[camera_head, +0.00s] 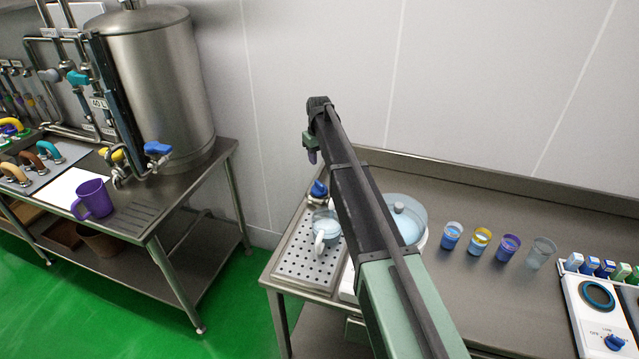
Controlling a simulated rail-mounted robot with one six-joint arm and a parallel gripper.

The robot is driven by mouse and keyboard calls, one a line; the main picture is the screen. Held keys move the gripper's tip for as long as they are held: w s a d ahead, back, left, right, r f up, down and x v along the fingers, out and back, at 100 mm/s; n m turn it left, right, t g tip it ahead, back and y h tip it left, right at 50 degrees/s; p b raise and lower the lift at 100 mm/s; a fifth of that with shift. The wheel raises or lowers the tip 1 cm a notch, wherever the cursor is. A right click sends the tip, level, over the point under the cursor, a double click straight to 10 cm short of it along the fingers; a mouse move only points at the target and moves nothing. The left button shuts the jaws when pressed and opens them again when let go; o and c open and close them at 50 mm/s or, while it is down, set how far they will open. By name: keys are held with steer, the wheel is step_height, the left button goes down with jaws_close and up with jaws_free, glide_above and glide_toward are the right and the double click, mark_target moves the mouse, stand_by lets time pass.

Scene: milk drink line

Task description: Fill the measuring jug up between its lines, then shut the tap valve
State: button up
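A clear jug with a pale handle (325,229) stands on the perforated drip tray (299,262) at the left end of the right-hand bench. Its inside looks pale blue; its lines and level are too small to read. A blue tap handle (318,188) sits just above and behind the jug; I cannot tell how far it is turned. My arm crosses the middle of the view, hiding part of the area right of the jug. My gripper (311,152) is at the arm's far end, above the blue handle and apart from it. Its fingers are too small to judge.
A lidded round vessel (407,214) stands right of my arm. Several cups (480,240) and a white device with a knob (600,315) stand farther right. On the left bench are a steel tank (160,80), another blue valve handle (157,149) and a purple mug (92,199).

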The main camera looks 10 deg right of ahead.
mark_target(320, 183)
steer(key=f+b, duration=1.1)
steer(key=shift+s, duration=0.25)
steer(key=shift+r, duration=0.15)
jaws_close()
